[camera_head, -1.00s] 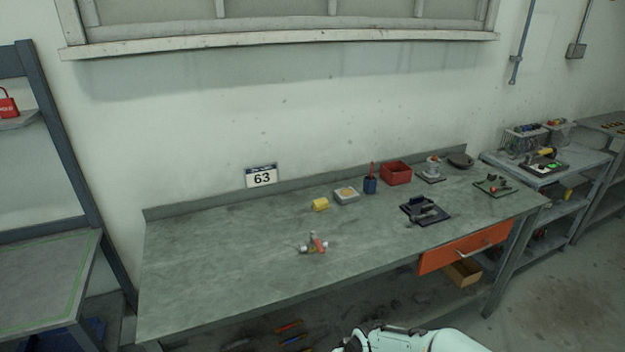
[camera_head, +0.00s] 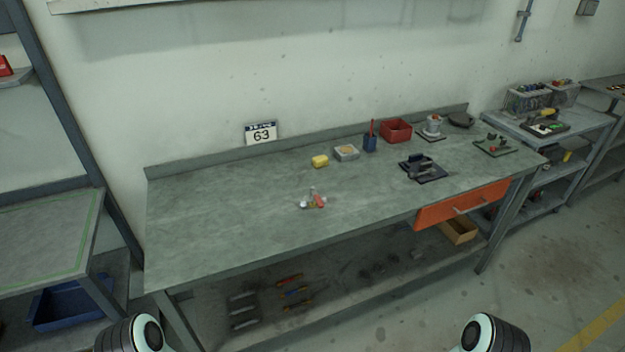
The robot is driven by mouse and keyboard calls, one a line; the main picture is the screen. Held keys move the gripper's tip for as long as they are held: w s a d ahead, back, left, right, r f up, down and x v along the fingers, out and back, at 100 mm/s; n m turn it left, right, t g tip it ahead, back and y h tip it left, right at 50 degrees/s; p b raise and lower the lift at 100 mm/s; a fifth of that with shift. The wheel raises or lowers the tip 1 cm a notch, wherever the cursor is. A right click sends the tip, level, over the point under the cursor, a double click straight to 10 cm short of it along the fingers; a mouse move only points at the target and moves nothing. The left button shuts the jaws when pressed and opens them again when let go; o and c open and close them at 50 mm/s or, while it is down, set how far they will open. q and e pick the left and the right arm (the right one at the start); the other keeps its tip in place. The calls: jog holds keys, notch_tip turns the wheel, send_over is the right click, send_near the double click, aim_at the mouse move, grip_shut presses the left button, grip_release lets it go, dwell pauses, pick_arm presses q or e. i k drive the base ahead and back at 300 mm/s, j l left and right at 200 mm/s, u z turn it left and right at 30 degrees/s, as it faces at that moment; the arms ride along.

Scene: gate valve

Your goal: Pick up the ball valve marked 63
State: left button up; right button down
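A small ball valve (camera_head: 313,202) lies on the grey workbench (camera_head: 230,220), near the middle of its front half. It has pale ends and a red or orange part, with a short piece sticking up. No number can be read on it. Parts of my two arms show at the bottom edge, left and right, well short of the valve. Neither of my grippers is in the picture.
A yellow block (camera_head: 320,161), a grey box (camera_head: 346,153), a blue cup (camera_head: 370,142), a red bin (camera_head: 396,130) and a dark vise-like fixture (camera_head: 423,169) stand on the bench behind and right of the valve. An orange drawer (camera_head: 463,204) is under the right front. The bench's left part is clear.

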aim_at(309, 202)
jog(key=i+l, duration=0.15)
jog(key=l, duration=0.15)
jog(key=i+l, duration=0.15)
jog(key=l, duration=0.15)
jog(key=i+l, duration=0.15)
jog(key=l, duration=0.15)
jog(key=i+l+u, duration=0.15)
jog(key=l+u, duration=0.25)
jog(key=i+l+u, duration=0.1)
jog(key=l+u, duration=0.3)
jog(key=j, duration=0.15)
